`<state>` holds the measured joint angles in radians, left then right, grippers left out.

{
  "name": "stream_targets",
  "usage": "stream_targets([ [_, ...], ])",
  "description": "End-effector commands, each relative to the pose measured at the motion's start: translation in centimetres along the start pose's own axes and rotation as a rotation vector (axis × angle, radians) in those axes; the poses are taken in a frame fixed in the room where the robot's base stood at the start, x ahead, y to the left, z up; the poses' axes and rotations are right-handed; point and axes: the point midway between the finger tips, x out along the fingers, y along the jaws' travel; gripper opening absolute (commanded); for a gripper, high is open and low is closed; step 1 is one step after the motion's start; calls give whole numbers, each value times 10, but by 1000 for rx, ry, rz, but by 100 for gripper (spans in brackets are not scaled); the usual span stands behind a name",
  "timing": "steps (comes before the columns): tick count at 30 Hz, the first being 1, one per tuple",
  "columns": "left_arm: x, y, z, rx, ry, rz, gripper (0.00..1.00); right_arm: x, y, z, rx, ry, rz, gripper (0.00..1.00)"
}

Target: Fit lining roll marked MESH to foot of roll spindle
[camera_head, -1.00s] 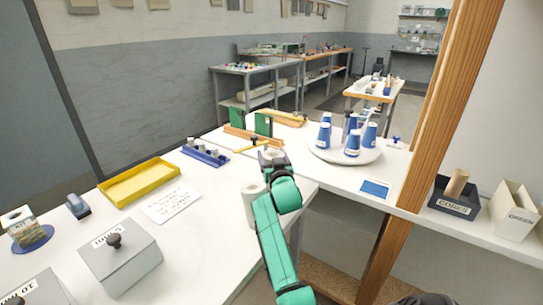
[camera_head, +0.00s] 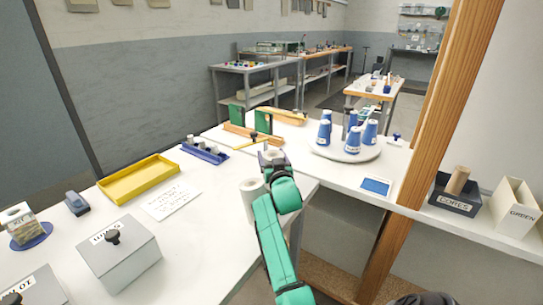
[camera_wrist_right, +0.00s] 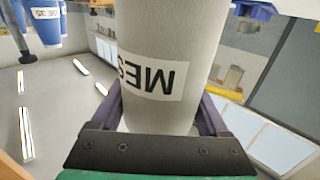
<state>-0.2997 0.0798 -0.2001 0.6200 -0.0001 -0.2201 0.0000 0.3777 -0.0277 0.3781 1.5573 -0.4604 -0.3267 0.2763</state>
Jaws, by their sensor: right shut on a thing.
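My right gripper (camera_head: 272,157) is shut on a pale grey roll. In the right wrist view the roll (camera_wrist_right: 160,50) fills the middle between the two dark fingers. Its white label shows upside-down letters "MES"; the rest curves out of sight. In the head view only the light top of the held roll shows, over the far part of the white table. I cannot make out the roll spindle or its foot for certain. A thin grey post (camera_head: 344,126) stands among blue cups on a round white plate to the right. My left gripper is not in view.
Blue cups (camera_head: 353,141) crowd the round plate (camera_head: 318,152). A yellow tray (camera_head: 138,181) lies left. A CORES bin (camera_head: 455,206) stands right, past a wooden post (camera_head: 432,140).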

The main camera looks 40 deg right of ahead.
Motion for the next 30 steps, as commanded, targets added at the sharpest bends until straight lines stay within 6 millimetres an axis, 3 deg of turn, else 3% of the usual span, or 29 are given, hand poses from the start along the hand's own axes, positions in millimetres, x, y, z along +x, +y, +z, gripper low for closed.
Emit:
stream_targets([
  [8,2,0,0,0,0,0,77,0,0,2,0,1,0,0],
  [9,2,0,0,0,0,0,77,0,0,2,0,1,0,86],
  [10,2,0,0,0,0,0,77,0,0,2,0,1,0,97],
  [19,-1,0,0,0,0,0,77,0,0,0,0,0,0,100],
  [30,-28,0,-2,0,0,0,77,0,0,-29,1,1,0,100],
])
